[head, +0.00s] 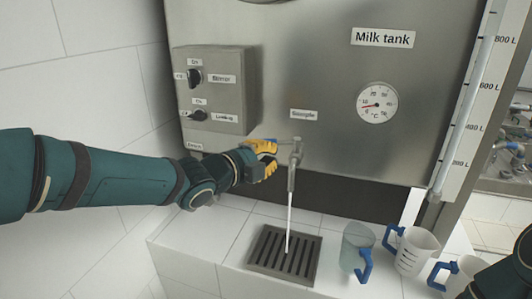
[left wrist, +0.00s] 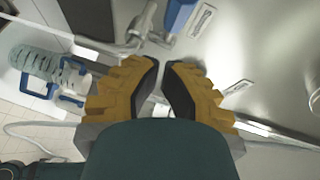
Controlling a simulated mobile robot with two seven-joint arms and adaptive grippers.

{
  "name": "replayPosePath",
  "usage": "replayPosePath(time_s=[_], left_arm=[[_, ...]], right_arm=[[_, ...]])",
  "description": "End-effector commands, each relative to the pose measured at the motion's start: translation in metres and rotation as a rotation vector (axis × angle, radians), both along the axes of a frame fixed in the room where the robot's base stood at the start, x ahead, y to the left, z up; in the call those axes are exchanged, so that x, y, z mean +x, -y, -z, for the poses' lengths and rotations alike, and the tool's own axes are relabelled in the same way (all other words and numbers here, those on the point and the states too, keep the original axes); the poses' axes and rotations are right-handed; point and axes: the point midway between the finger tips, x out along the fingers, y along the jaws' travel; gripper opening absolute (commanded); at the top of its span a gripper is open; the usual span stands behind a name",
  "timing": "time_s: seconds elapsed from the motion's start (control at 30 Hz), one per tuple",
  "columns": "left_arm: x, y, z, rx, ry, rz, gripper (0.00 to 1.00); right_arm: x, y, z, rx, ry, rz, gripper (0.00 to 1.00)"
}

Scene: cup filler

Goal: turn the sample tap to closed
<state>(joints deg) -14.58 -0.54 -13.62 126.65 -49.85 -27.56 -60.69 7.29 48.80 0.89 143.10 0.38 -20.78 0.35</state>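The sample tap (head: 294,165) is a metal spout on the tank front under a small label. A thin white stream runs from it into the floor grate. In the left wrist view the tap (left wrist: 130,38) and blue lever (left wrist: 181,14) lie beyond the fingertips. My left gripper (left wrist: 163,68) has a narrow gap between its yellow fingers and nothing is visibly held. Contact with the lever cannot be told. My right gripper is out of view.
The drain grate (head: 284,256) sits in the white tiled ledge below. A clear jug (head: 357,246) and a white jug (head: 413,250), both with blue handles, stand right of it. A control box (head: 215,88) with two knobs is above my left arm.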

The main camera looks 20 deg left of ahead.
Motion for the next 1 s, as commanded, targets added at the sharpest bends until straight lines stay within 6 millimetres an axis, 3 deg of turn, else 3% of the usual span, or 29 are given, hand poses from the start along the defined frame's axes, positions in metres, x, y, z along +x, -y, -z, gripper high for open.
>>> replayPosePath(time_s=[0.2,0.73,1.0], left_arm=[[0.023,-0.01,0.004,0.001,-0.001,-0.005,0.0],[0.031,-0.015,0.006,0.001,0.0,-0.004,0.0],[0.055,-0.032,0.007,0.001,-0.001,-0.005,0.0]], right_arm=[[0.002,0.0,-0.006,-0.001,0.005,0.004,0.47],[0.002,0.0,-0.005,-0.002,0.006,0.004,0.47],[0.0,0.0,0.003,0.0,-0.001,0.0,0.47]])
